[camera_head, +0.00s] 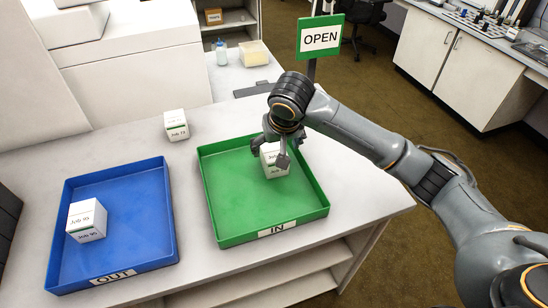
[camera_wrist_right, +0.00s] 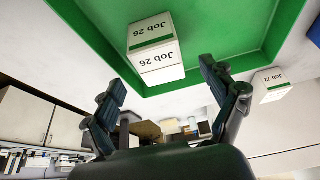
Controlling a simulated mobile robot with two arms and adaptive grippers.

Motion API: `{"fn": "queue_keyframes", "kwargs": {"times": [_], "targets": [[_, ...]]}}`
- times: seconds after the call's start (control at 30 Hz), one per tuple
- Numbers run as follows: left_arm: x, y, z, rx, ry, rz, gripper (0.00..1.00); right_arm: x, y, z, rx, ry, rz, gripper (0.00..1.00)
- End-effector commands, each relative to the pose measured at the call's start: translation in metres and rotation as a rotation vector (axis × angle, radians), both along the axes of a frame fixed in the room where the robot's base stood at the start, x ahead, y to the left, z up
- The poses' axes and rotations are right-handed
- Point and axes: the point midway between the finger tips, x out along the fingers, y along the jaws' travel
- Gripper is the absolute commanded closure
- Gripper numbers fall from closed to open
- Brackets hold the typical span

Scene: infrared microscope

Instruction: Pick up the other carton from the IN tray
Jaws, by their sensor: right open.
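The green IN tray (camera_head: 225,218) stands on the white table and holds one white carton (camera_head: 272,162) near its right side. In the right wrist view this carton (camera_wrist_right: 155,48) reads "Job 26" and has a green stripe. My right gripper (camera_head: 278,150) is over the carton, partly hiding it in the head view. In the right wrist view the open fingers (camera_wrist_right: 164,78) spread on either side of the carton's near end, with visible gaps and no clear contact. My left gripper cannot be made out.
A blue OUT tray (camera_head: 148,235) on the left holds a "Job 95" carton (camera_head: 86,221). Another carton (camera_head: 176,125) stands on the table behind the trays, also in the right wrist view (camera_wrist_right: 272,86). A green OPEN sign (camera_head: 320,38) rises behind my right arm.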

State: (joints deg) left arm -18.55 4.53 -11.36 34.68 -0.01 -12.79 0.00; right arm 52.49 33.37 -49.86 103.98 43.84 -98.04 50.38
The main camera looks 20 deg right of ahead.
Motion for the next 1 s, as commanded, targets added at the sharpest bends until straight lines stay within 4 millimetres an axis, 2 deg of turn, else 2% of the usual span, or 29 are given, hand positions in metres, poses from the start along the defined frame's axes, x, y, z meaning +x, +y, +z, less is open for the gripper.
{"fn": "queue_keyframes", "kwargs": {"times": [0.2, 0.3, 0.5, 0.73, 1.0], "targets": [[0.035, -0.002, 0.009, -0.005, -0.051, -0.001, 0.43, 0.009, -0.001, -0.016, -0.002, 0.003, -0.001, 0.15], [0.044, -0.003, 0.015, -0.007, -0.066, -0.001, 0.43, 0.017, -0.002, -0.03, -0.002, 0.003, -0.001, 0.15], [0.036, -0.003, 0.015, -0.005, -0.054, -0.002, 0.43, 0.024, -0.002, -0.049, 0.0, -0.001, 0.001, 0.15], [0.025, -0.002, 0.014, -0.004, -0.037, -0.003, 0.43, 0.025, -0.002, -0.05, 0.0, -0.001, 0.001, 0.15], [0.024, -0.002, 0.013, -0.004, -0.035, -0.003, 0.43, 0.025, -0.002, -0.05, 0.0, -0.001, 0.001, 0.7]]}}
